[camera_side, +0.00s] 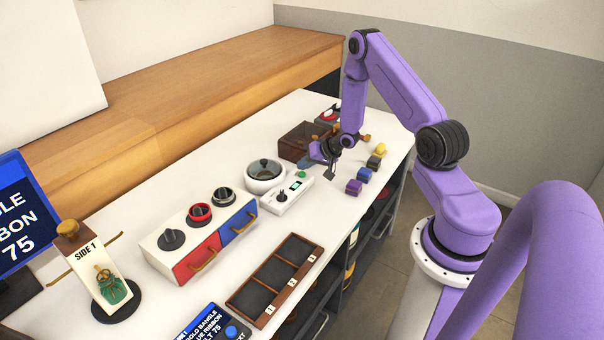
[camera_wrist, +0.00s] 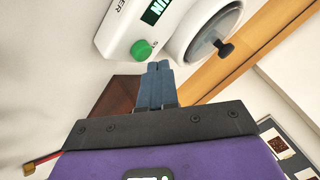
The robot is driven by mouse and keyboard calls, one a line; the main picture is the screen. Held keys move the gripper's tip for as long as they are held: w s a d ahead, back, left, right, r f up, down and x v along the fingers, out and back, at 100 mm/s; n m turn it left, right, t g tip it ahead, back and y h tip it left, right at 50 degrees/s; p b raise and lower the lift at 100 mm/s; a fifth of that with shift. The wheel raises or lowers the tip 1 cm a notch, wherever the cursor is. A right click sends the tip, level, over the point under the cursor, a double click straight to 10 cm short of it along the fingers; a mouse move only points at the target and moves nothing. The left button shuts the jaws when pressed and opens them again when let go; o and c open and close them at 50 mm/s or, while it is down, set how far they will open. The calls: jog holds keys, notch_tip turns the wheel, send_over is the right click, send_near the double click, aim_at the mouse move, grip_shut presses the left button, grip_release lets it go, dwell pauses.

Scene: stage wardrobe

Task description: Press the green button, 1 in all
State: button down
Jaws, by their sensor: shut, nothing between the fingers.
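The green button (camera_wrist: 142,49) is a round knob on the end of a white timer unit with a lit green display (camera_wrist: 156,11). In the side view the button (camera_side: 301,174) sits at the far end of the white unit (camera_side: 296,186). My gripper (camera_side: 331,177) is shut and empty, above the table and to the right of the button in that view. In the wrist view its closed fingertips (camera_wrist: 158,66) show close below and right of the button; they look apart from it.
A white pot with a dark-knobbed lid (camera_side: 264,173) stands left of the unit. A brown box (camera_side: 301,141) lies behind my gripper. Purple, blue and yellow blocks (camera_side: 364,174) stand along the right edge. A drawer cabinet (camera_side: 196,238) and a wooden tray (camera_side: 268,283) are nearer.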

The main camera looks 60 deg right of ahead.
aim_at(304, 173)
jog(key=shift+r, duration=0.25)
jog(key=shift+r, duration=2.5)
jog(key=shift+a, duration=0.1)
jog(key=s+a+r+n+g, duration=0.25)
jog(key=a+r+n, duration=0.3)
jog(key=a, duration=0.55)
jog(key=s+a+r+n+g, duration=0.2)
jog(key=s+a+r+n, duration=0.3)
jog(key=a, duration=0.6)
jog(key=s+a+r+n+g, duration=0.1)
jog(key=s+a+r+n, duration=0.1)
jog(key=s, duration=0.6)
jog(key=s+a+r+n+g, duration=0.2)
jog(key=s+r+n, duration=0.1)
jog(key=s, duration=0.5)
jog(key=s+a+r+n+g, duration=0.1)
jog(key=s+a+r+n, duration=0.1)
jog(key=s+n, duration=0.3)
jog(key=s+r, duration=0.1)
jog(key=s, duration=0.3)
jog(key=shift+a+r+h, duration=0.25)
jog(key=shift+h, duration=0.05)
